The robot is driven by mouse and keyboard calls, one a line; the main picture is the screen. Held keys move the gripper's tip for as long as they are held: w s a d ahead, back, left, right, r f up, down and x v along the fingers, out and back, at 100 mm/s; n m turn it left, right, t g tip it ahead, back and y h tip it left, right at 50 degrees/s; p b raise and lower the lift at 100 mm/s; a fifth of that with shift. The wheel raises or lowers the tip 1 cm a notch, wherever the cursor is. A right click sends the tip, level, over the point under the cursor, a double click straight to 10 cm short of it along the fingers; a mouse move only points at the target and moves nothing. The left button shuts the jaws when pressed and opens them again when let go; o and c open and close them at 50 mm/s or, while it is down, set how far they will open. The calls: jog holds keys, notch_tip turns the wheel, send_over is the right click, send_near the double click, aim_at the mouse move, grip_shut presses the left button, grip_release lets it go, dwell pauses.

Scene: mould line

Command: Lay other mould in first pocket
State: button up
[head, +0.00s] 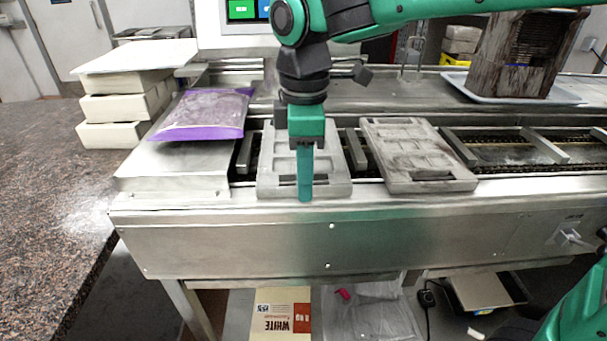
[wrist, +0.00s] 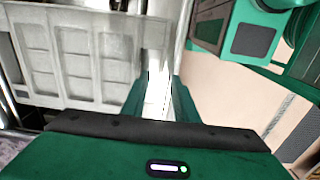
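One grey rectangular mould (head: 341,181) with shallow cavities lies on the line, roughly square between two cross bars. It also shows at the left of the wrist view (wrist: 88,52). A second grey mould (head: 415,155) lies to its right, skewed, near the bars on either side. My gripper (head: 305,190) points down at the front edge of the left mould and hides part of it. In the wrist view my gripper (wrist: 158,88) has a gap between its green fingers, with pale metal behind. Contact with the mould rim cannot be told.
A purple-edged bag (head: 205,115) lies on the metal deck at left, beside stacked pale blocks (head: 125,107). Open bar-divided pockets (head: 505,150) lie at right. A dark brown block (head: 525,55) stands on a blue tray (head: 565,96) behind. The front ledge is clear.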

notch_tip(320, 180, up, 11)
jog(key=shift+f, duration=0.15)
dwell(0.9)
